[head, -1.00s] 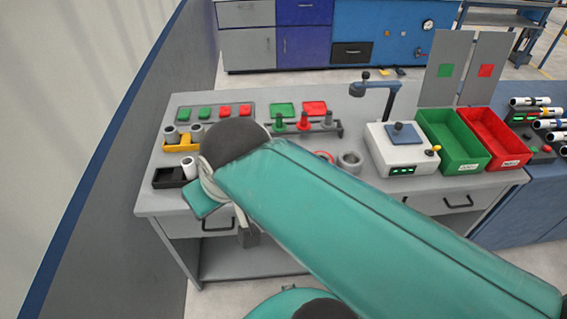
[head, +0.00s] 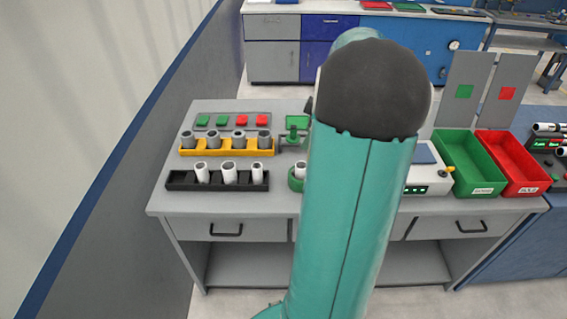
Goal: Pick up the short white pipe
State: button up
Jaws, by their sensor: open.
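Three white pipes stand upright in a black rack (head: 181,181) at the table's front left: a left one (head: 201,173), a thicker middle one (head: 229,174) and a right one (head: 257,173). Another white pipe (head: 300,171) stands in a green round holder (head: 295,181) beside my arm, partly covered by it. I cannot tell for sure which of these is the short one. My gripper is not visible; my teal arm rises across the middle of the head view and hides what lies behind it.
A yellow rack (head: 200,152) with several grey pipes stands behind the black rack. A green bin (head: 470,165) and a red bin (head: 512,165) stand on the right of the table (head: 180,207). A grey wall panel runs along the left.

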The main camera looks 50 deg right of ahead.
jog(key=s+d+f, duration=0.2)
jog(key=d+f, duration=0.1)
jog(key=d, duration=0.1)
send_over(302, 165)
jog(key=s+d, duration=0.2)
jog(key=f, duration=0.6)
jog(key=shift+s+a, duration=0.1)
jog(key=shift+a, duration=0.15)
jog(key=x, duration=0.6)
jog(key=shift+a+r, duration=0.1)
jog(key=shift+a, duration=0.1)
jog(key=c, duration=1.1)
jog(key=shift+r, duration=0.2)
jog(key=shift+c, duration=0.2)
